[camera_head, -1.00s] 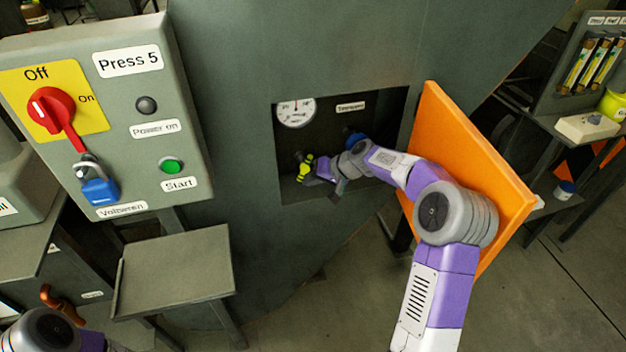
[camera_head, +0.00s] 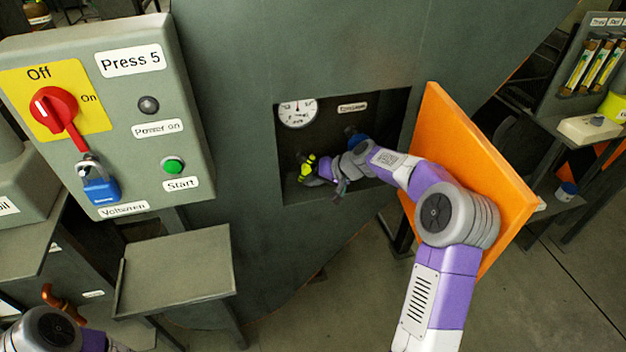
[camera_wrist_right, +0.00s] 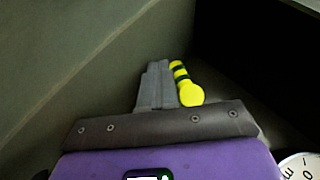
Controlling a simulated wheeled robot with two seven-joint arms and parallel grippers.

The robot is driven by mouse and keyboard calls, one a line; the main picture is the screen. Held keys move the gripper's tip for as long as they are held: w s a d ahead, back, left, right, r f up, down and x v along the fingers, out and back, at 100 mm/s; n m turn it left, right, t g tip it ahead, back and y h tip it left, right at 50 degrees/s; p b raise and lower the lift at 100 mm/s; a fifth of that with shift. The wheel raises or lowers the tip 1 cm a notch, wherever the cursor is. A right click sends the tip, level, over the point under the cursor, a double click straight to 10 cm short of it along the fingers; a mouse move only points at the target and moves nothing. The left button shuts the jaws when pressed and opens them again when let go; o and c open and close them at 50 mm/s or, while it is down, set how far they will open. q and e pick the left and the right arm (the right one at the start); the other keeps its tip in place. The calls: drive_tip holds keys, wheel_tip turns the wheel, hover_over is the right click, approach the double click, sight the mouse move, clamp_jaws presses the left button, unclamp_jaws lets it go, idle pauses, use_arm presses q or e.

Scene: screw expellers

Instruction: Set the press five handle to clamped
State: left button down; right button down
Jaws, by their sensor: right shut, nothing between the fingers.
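The handle (camera_head: 306,167) of press five, with yellow and black bands, is inside the open recess in the dark green press body. In the right wrist view the handle (camera_wrist_right: 187,86) has a round yellow end and stands just right of my fingers. My right gripper (camera_wrist_right: 158,86) is shut and empty, with its fingers beside the handle. I cannot tell whether they touch it. In the head view my right gripper (camera_head: 322,177) reaches into the recess and partly hides the handle's surroundings. My left gripper is out of view; only part of the left arm shows at bottom left.
An orange door (camera_head: 465,165) stands open right of the recess, close to my right arm. A round gauge (camera_head: 298,113) is at the recess's upper left. The Press 5 control box (camera_head: 185,100), with a red switch and blue padlock (camera_head: 101,190), is at left above a small table (camera_head: 175,270).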

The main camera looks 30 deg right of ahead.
drive_tip(key=p+v, duration=0.1)
drive_tip(key=v, duration=0.6)
drive_tip(key=shift+s+d+r+p, duration=0.15)
drive_tip(key=shift+s+r+p, duration=0.05)
drive_tip(key=shift+p, duration=0.1)
